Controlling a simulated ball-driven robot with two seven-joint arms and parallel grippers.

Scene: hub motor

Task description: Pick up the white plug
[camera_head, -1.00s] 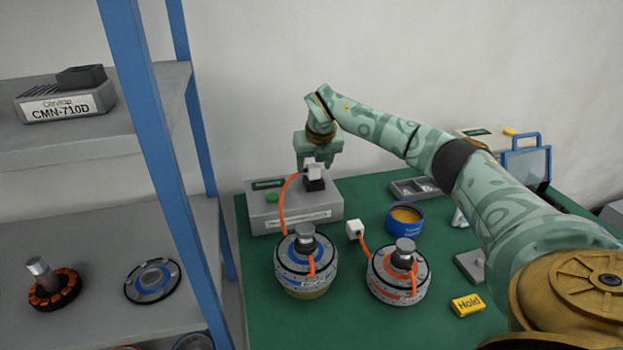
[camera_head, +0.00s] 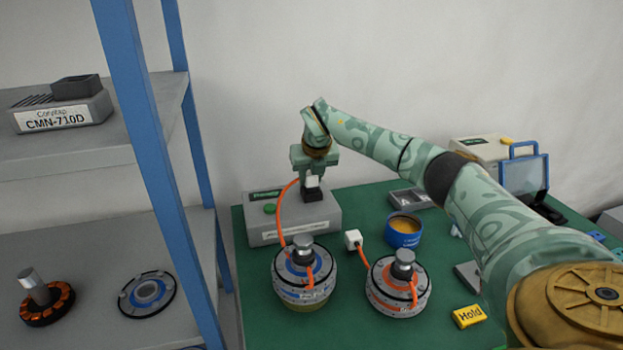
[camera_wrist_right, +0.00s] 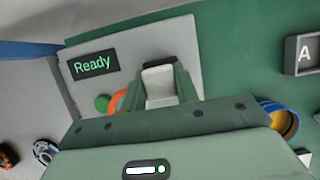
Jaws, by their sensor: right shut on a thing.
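My right gripper (camera_head: 313,177) points down over the grey tester box (camera_head: 265,230) and is shut on a white plug (camera_head: 312,181) with an orange cable. This plug sits at the black socket (camera_head: 313,195) on the box; I cannot tell how deep it is in. In the right wrist view the plug (camera_wrist_right: 160,84) shows between the fingers. The cable runs to the left hub motor (camera_head: 304,287). A second white plug (camera_head: 353,239) stands free on an orange cable from the right hub motor (camera_head: 399,295). My left gripper is not in view.
A shelf with blue posts (camera_head: 150,150) stands at the left. A case (camera_head: 478,152) is at the back right.

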